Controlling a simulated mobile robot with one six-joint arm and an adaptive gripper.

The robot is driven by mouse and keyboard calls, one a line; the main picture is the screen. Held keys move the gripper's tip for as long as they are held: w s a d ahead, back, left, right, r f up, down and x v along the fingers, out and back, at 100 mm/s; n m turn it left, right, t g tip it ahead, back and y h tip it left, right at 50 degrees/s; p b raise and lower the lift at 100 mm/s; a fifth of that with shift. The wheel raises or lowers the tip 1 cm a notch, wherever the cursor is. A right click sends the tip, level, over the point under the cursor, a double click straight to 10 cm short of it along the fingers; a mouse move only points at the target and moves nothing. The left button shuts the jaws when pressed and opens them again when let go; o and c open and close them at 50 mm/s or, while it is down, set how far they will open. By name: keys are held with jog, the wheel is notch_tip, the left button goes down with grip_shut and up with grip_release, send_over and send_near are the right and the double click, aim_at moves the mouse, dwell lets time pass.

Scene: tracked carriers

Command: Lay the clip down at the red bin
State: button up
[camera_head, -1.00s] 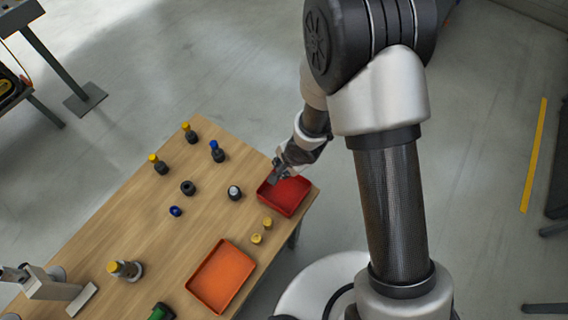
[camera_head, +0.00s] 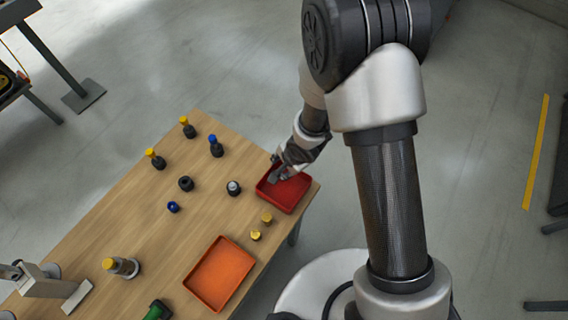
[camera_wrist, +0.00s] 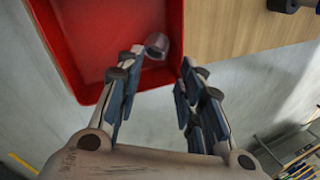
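The red bin (camera_head: 291,196) is a shallow tray on the right corner of the wooden table. It also fills the upper left of the wrist view (camera_wrist: 88,40). My gripper (camera_head: 275,174) is low over the bin's left part. In the wrist view my gripper (camera_wrist: 160,64) has its two fingers spread apart. A small greyish-pink rounded piece (camera_wrist: 157,44), perhaps the clip, shows just beyond the fingertips, against the bin's floor and near its wall. Clear space shows on its right side; the left fingertip is close to it. I cannot tell whether they touch.
An orange tray (camera_head: 221,274) lies nearer on the table (camera_head: 150,220). Several dark bottles and caps stand left of the red bin. A grey device (camera_head: 45,284) is at the left edge.

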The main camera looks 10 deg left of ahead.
jog(key=shift+o, duration=0.7)
jog(key=v, duration=1.2)
jog(key=shift+w, duration=0.1)
dwell(0.4)
